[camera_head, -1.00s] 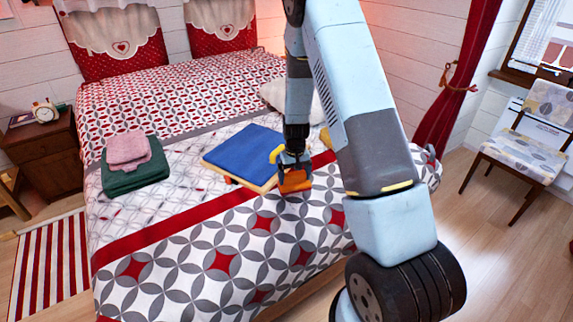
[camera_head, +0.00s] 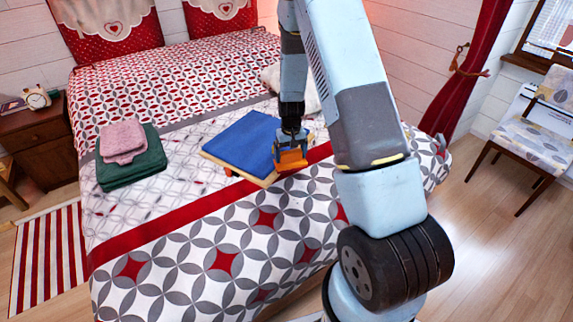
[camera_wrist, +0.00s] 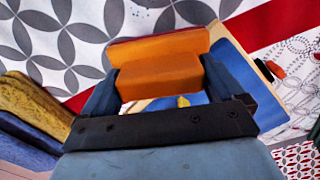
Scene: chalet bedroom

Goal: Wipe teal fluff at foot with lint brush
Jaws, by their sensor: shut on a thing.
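My gripper (camera_head: 291,148) is shut on an orange block-like brush (camera_head: 291,160), which I take to be the lint brush. I cannot tell whether the brush touches anything below.
The bed's patterned cover (camera_head: 190,255) has a red stripe. A pink towel (camera_head: 123,141) lies on a dark green one (camera_head: 143,173) at the left. A nightstand (camera_head: 40,145) stands left and a chair (camera_head: 525,145) right. Wooden floor (camera_head: 490,240) is clear at the right.

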